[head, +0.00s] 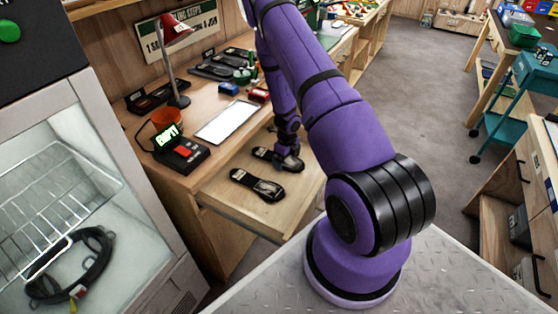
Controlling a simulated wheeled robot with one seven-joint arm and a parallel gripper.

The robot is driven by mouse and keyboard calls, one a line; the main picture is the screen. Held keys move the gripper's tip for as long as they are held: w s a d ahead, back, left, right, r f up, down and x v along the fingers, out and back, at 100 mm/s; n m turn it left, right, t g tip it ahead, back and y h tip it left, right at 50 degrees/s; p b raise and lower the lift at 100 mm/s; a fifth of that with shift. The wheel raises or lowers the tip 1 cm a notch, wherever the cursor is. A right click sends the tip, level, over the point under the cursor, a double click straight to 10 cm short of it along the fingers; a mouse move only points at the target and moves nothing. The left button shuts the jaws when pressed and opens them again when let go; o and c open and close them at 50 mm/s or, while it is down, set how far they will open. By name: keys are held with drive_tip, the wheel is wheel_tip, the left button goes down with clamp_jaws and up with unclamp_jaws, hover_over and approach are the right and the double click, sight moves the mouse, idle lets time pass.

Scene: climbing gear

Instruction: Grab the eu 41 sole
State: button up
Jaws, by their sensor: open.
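Two dark shoe soles lie in the open wooden drawer below the desk top. The nearer sole (258,186) lies uncovered on the drawer floor. The farther sole (263,154) is partly hidden by my gripper (288,160). Size markings on the soles are too small to read, so I cannot tell which is the EU 41 one. My gripper points down at the right part of the farther sole and is open. I cannot tell whether its fingers touch or straddle the sole.
The drawer (225,207) has raised wooden walls. On the desk above are a white sheet (228,121), a device reading "EMPTY" (180,148), an orange cup (166,118) and a red lamp (175,35). A glass-fronted cabinet (70,190) stands at left. Open floor (415,110) lies to the right.

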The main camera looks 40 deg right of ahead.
drive_tip(key=shift+c, duration=0.2)
drive_tip(key=c, duration=0.9)
